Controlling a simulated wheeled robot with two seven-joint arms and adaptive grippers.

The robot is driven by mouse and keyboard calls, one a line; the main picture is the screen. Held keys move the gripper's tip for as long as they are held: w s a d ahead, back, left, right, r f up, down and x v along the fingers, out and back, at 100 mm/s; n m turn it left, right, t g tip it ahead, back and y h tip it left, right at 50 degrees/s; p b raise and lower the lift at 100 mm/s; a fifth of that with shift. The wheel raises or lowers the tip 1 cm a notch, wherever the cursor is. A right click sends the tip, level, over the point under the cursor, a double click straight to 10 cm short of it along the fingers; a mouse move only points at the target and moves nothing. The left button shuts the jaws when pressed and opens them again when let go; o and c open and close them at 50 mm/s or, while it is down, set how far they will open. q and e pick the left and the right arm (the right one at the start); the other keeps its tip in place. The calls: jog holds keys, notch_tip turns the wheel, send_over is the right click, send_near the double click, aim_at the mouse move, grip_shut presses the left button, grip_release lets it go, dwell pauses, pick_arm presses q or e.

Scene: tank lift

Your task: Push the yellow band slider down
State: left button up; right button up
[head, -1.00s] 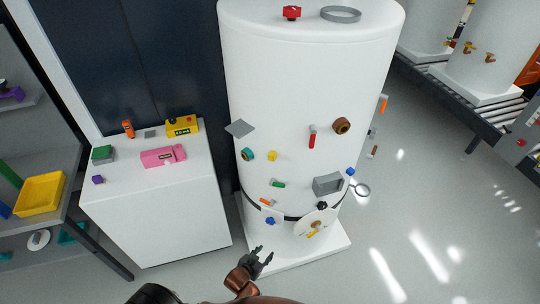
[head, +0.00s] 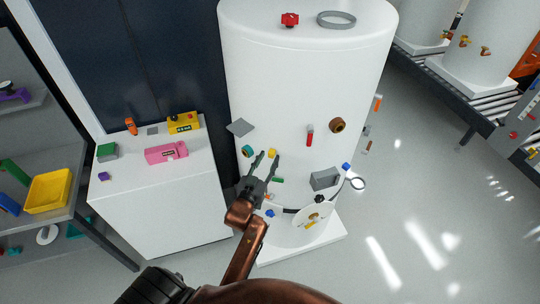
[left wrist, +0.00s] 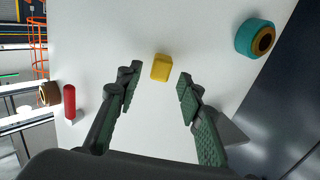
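The yellow band slider is a small yellow block (head: 272,153) on the front of the white tank (head: 300,80). My left gripper (head: 266,158) is open in front of the tank, its fingertips close to the block. In the left wrist view the yellow block (left wrist: 161,67) lies between and just beyond the two open fingertips (left wrist: 160,79), with a gap on both sides. I cannot tell whether it touches anything of mine. My right gripper is in neither view.
A teal and brown ring fitting (head: 248,151), a grey plate (head: 239,128), a red handle (head: 310,137), a brown knob (head: 337,125) and a grey box (head: 325,180) stick out of the tank nearby. A white cabinet (head: 165,215) stands to the left.

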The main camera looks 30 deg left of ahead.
pick_arm(q)
jog(key=shift+w+a, duration=0.2)
jog(key=shift+w, duration=1)
jog(key=shift+c, duration=0.5)
grip_shut()
